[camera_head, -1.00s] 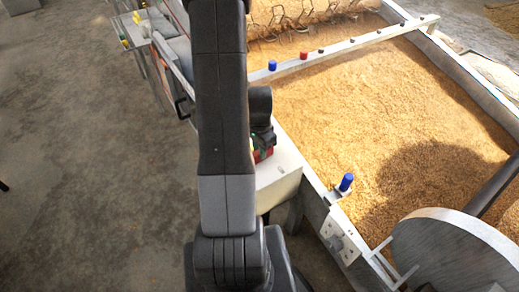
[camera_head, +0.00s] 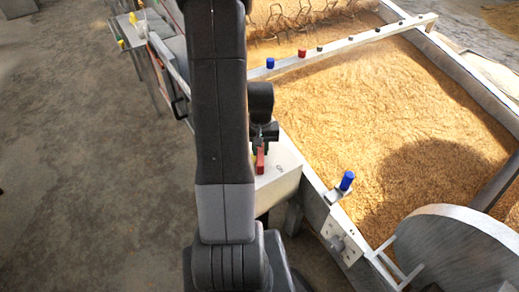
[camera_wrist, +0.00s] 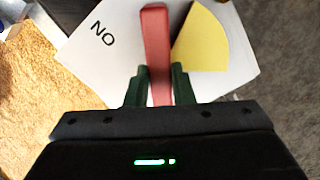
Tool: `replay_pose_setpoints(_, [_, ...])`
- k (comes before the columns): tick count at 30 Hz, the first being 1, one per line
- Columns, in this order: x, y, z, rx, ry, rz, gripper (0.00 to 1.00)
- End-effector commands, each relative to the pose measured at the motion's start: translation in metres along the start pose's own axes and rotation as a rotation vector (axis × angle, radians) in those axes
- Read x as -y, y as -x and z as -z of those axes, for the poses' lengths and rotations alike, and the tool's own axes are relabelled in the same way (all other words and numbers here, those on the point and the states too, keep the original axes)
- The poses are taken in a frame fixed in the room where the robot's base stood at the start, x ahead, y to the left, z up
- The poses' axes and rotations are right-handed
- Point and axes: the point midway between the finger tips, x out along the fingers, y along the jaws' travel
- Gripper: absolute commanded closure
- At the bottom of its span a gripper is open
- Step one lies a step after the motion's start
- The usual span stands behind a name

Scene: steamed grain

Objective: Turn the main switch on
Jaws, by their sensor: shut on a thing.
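The main switch has a red lever (camera_wrist: 156,40) on a white plate (camera_wrist: 100,62), seen in the wrist view. The plate carries the letters "NO" and a yellow sector (camera_wrist: 203,40) to the right of the lever. My gripper (camera_wrist: 157,82) has its green fingers on both sides of the lever and is shut on it. In the head view the red lever (camera_head: 260,160) shows just below my dark wrist, on top of a pale box (camera_head: 283,178). My arm hides part of the box and most of the gripper there.
A large grain bed (camera_head: 380,120) lies right of the box, behind a metal wall. A blue knob (camera_head: 347,180) and white sockets (camera_head: 337,232) sit on that wall. A round grey disc (camera_head: 450,250) is at lower right. The floor (camera_head: 90,180) at left is clear.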

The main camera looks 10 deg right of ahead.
Motion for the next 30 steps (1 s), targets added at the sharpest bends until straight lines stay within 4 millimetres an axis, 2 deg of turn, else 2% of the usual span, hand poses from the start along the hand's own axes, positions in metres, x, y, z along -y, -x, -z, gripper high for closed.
replay_pose_setpoints(15, [-0.0042,0.0005,0.0019,-0.003,0.426,-0.001,1.0])
replay_pose_setpoints(30, [-0.0054,0.001,0.0028,-0.003,0.578,-0.001,1.0])
